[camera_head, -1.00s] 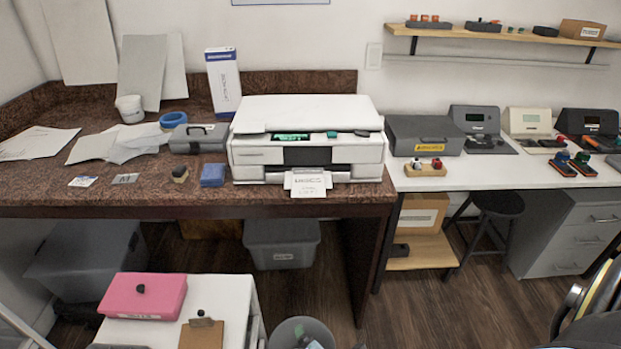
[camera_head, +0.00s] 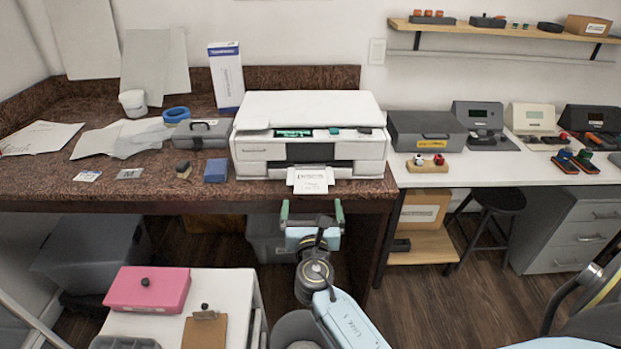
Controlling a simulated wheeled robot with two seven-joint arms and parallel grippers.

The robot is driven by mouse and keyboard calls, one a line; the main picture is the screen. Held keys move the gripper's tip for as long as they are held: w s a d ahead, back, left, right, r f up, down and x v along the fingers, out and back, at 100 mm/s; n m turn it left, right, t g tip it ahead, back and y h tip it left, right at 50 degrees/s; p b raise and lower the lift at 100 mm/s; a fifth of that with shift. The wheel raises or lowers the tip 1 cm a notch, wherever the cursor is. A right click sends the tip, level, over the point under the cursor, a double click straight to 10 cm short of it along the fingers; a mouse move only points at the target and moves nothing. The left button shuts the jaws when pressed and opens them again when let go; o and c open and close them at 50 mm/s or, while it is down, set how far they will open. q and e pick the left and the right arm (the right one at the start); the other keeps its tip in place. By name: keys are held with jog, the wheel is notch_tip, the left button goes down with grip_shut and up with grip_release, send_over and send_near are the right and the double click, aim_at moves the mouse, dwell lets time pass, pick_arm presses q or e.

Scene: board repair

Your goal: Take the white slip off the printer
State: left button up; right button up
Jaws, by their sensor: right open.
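The white printer (camera_head: 308,140) stands on the brown stone counter near its right end. The white slip (camera_head: 311,180) with dark print sticks out of the slot low on the printer's front and hangs toward the counter's front edge. My right gripper (camera_head: 312,208) is in front of the counter, just below and nearer than the slip. Its two green-tipped fingers are spread apart with nothing between them, and they do not visibly touch the slip. My left gripper is out of view.
The counter's front edge (camera_head: 150,200) lies behind my right gripper. A pink box (camera_head: 147,290) and a clipboard (camera_head: 204,330) rest on a low white cabinet at lower left.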

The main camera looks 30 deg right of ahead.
aim_at(311, 178)
jog(key=x, duration=0.5)
jog(key=shift+w+b, duration=0.3)
jog(key=shift+c, duration=0.4)
jog(key=c, duration=0.9)
